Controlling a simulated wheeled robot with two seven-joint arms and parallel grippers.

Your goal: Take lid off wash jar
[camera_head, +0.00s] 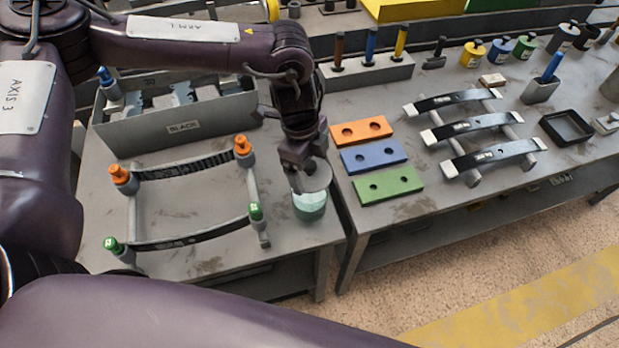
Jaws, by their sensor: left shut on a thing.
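The wash jar (310,207) is a small translucent teal jar. It stands upright near the right front corner of the left bench. Its round grey lid (317,177) is directly above it and looks tilted. My left gripper (299,184) points down over the jar and is shut on the lid. The lid and gripper hide part of the jar's top. I cannot tell whether the lid still touches the rim. My right gripper is not in view.
A rack with black curved springs (185,242) and orange and green caps stands left of the jar. A grey bin (182,128) is behind it. Across a narrow gap, the right bench holds orange, blue (374,156) and green blocks and another spring rack (487,153).

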